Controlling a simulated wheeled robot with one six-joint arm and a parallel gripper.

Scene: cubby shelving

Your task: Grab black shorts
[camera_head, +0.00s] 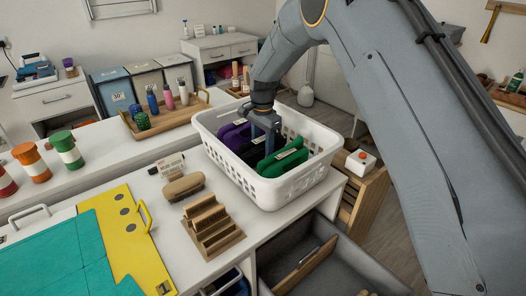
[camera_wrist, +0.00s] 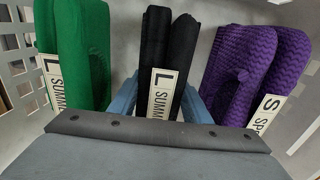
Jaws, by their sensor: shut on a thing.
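The black shorts (camera_wrist: 170,45) stand folded on edge in the middle of a white basket (camera_head: 270,195), with a tag reading "L SUMM". In the head view the black shorts (camera_head: 251,153) are partly hidden by my gripper. My gripper (camera_head: 264,135) reaches down into the basket from above. In the wrist view its bluish fingers (camera_wrist: 160,104) sit on either side of the black shorts, shut on them. The fingertips are hidden behind the cloth and the wrist plate.
Green folded clothing (camera_head: 283,160) and purple folded clothing (camera_head: 234,133) stand on either side, close to my fingers. The perforated basket walls surround them. A brush (camera_head: 184,187) and wooden stepped block (camera_head: 211,226) lie on the counter. An open drawer (camera_head: 330,262) is below.

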